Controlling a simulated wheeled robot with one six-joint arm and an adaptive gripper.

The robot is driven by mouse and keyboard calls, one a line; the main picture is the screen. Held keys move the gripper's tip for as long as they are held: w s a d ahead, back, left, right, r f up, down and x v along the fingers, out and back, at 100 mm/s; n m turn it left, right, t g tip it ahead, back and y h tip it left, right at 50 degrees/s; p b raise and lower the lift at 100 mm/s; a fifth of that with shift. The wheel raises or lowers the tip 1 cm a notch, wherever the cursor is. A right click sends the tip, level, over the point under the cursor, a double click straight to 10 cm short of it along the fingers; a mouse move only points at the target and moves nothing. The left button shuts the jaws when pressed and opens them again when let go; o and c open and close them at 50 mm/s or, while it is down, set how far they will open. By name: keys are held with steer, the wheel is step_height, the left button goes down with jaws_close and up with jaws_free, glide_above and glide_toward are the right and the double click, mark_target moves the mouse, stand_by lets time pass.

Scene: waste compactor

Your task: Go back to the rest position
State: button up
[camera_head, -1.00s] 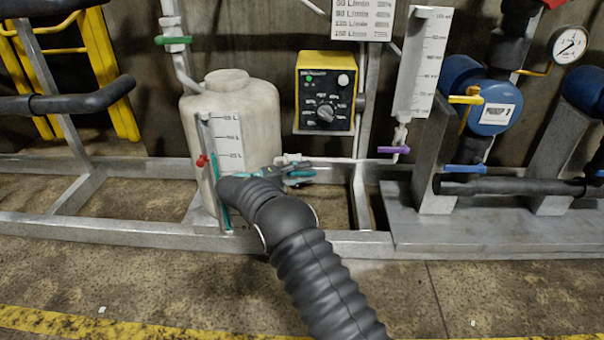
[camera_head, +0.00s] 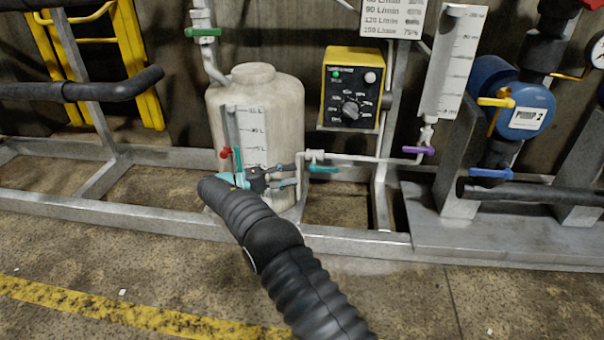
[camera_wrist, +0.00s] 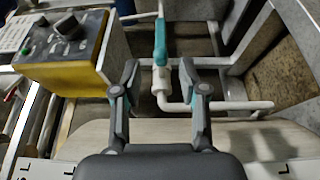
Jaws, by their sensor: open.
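My gripper (camera_head: 298,174) is open and empty in front of the white tank (camera_head: 275,95), at the lower right of its level scale. My black ribbed arm reaches up to it from the bottom of the head view. A teal valve handle (camera_head: 323,169) on the white pipe is just right of the fingertips, apart from them. In the wrist view, the two fingers of my gripper (camera_wrist: 159,75) are spread apart. The teal handle (camera_wrist: 160,42) stands beyond the gap between them, above a white valve body. No rest position is marked in view.
A yellow control box (camera_head: 351,90) with a dial and green light is above right. A red valve (camera_head: 225,153) is left of the gripper. A purple-handled valve (camera_head: 418,151), a blue pump (camera_head: 490,85) and a metal frame stand around.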

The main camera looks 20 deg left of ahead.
steer(key=shift+s+a, duration=0.2)
steer(key=shift+a, duration=0.15)
step_height(320, 180, down, 11)
steer(key=n+y, duration=0.3)
steer(key=n, duration=0.2)
steer(key=s+d+g+y, duration=0.3)
steer(key=s+d+g, duration=0.1)
steer(key=s+d, duration=0.1)
steer(key=s+d+r+m+y+p, duration=0.9)
steer(key=s+d+r+m+p, duration=0.1)
steer(key=s+d+r, duration=2.2)
step_height(320, 180, up, 3)
steer(key=d+m, duration=0.1)
steer(key=d, duration=0.1)
steer(key=shift+s+d+y, duration=0.4)
